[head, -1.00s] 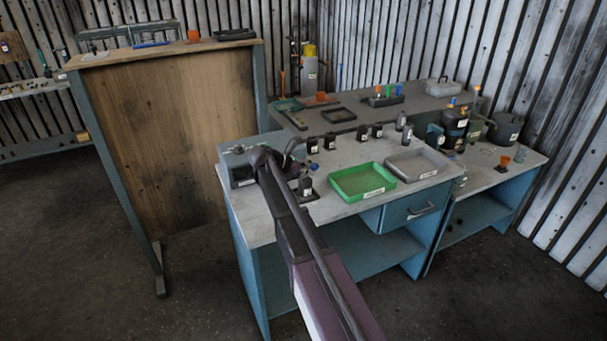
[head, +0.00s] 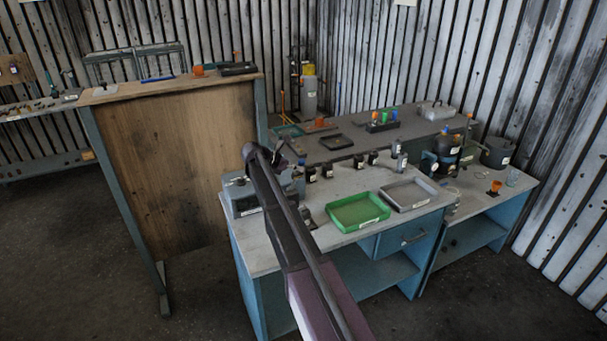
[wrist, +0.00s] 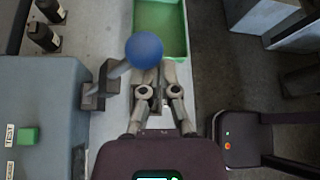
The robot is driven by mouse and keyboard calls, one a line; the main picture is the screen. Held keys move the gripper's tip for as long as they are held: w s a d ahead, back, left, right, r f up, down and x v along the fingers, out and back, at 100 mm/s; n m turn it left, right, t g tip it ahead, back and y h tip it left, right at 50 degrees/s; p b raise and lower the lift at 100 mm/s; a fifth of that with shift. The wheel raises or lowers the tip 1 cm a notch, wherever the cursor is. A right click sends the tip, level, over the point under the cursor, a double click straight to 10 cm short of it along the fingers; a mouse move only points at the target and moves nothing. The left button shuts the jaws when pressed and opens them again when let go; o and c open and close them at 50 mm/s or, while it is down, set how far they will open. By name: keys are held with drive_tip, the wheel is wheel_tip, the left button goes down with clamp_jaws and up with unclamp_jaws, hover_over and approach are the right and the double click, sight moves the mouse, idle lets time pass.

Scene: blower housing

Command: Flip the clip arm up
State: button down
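The clip arm seems to be the short grey lever (wrist: 118,72) with a round blue knob (wrist: 145,50), in the wrist view. It joins a dark bracket at the right side of a grey box (wrist: 45,105) with a green button; the box also shows in the head view (head: 243,198). My gripper (wrist: 160,74) is just right of the lever, its fingers drawn together with nothing visible between them. The knob overlaps the left fingertip in the picture; I cannot tell whether they touch. In the head view my gripper (head: 283,155) is above the bench, beside the box, partly hidden by my arm.
A green tray (head: 335,220) and a grey tray (head: 392,204) lie on the bench right of my arm. Small dark bottles (head: 327,170) stand behind. In the wrist view, two dark cylinders (wrist: 44,37) stand beyond the box.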

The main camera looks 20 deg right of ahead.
drive_tip(key=w+r+p, duration=0.3)
drive_tip(key=w+r, duration=0.1)
drive_tip(key=w, duration=0.7)
drive_tip(key=shift+a, duration=0.45)
drive_tip(key=shift+w, duration=0.2)
drive_tip(key=s+f, duration=0.1)
drive_tip(key=s, duration=0.4)
drive_tip(key=w+a, duration=0.4)
drive_tip(key=a, duration=0.5)
drive_tip(key=shift+a+r, duration=0.35)
drive_tip(key=shift+r, duration=0.05)
